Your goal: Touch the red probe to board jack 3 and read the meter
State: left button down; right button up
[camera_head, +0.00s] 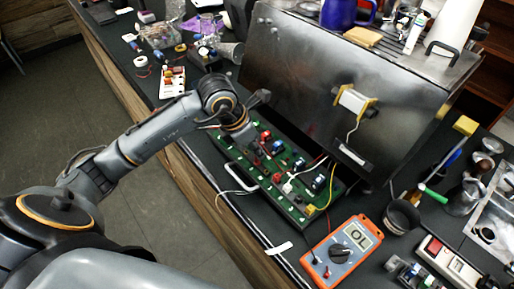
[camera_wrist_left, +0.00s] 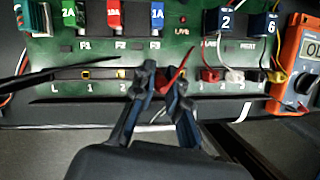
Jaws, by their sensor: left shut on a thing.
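The green circuit board (camera_head: 305,215) lies on the dark bench in front of the steel brewer housing. In the left wrist view the board (camera_wrist_left: 60,48) shows a row of jacks along its near edge, with marks L, 1 and 2 readable at left. My left gripper (camera_head: 247,140) is over the board's far-left part. In the wrist view the left gripper (camera_wrist_left: 160,85) is shut on the red probe (camera_wrist_left: 172,76), right of jack 2; its fingers cover the jack there, so contact cannot be told. The orange meter (camera_head: 343,252) reads OL. My right gripper is not in view.
The steel housing (camera_head: 330,75) stands close behind the board. A dark cup (camera_head: 401,217) and a green-handled tool (camera_head: 432,193) are to the right. Loose wires run from the board toward the meter (camera_wrist_left: 298,60). Small parts fill the bench's far-left end.

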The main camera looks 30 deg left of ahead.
pick_arm(q)
jog(key=shift+b, duration=0.3)
dwell(2.6)
jog(key=shift+r+p, duration=1.45)
jog(key=shift+r, duration=1.05)
